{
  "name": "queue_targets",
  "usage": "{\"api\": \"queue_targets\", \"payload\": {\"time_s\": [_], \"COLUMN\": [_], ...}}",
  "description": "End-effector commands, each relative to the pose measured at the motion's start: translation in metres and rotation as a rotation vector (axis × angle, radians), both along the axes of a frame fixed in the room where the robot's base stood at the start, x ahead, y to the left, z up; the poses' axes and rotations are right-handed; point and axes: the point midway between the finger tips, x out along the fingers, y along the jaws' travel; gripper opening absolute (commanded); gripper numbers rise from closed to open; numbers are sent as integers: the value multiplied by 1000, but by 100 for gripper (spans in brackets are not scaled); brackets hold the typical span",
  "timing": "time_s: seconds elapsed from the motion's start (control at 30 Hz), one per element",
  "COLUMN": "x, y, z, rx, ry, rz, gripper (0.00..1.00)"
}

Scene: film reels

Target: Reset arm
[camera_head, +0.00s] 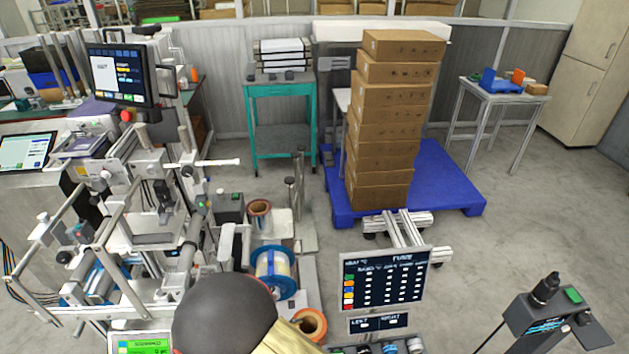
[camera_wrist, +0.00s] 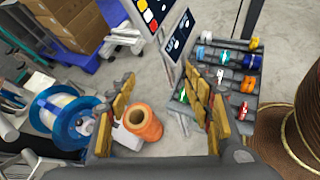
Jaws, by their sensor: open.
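My gripper (camera_wrist: 160,80) is open in the wrist view, with its two tan-padded fingers spread apart and nothing held between them. Beyond the fingers, an orange reel (camera_wrist: 143,122) shows in the gap, apart from the pads as far as I can tell. The same kind of orange reel (camera_head: 310,324) is at the bottom of the head view. Left of the fingers is a blue-flanged reel of pale film (camera_wrist: 62,115), which also shows in the head view (camera_head: 272,268). My arm's dark rounded part fills the head view's lower middle, and the fingers are not seen there.
A sign panel (camera_head: 384,283) stands right of the reels. A tray of small coloured items (camera_wrist: 222,75) lies beyond the right finger. A film machine (camera_head: 130,210) crowds the left. Stacked boxes (camera_head: 390,120) stand on a blue pallet (camera_head: 450,180).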

Motion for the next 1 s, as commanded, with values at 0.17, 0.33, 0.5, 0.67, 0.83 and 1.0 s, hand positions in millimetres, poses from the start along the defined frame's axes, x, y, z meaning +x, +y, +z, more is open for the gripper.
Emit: {"api": "queue_targets", "payload": {"time_s": [0.17, 0.33, 0.5, 0.67, 0.83, 1.0], "x": [-27, -53, -76, -93, -106, -115], "y": [-44, -72, -91, -104, -118, -135], "z": [48, 87, 124, 159, 196, 233], "rx": [210, 407, 608, 800, 1004, 1202], "ry": [1, -15, -47, -93, -159, -245], "rz": [-321, -594, -840, -1044, -1229, -1371], "gripper": [51, 51, 51, 51, 51, 51]}}
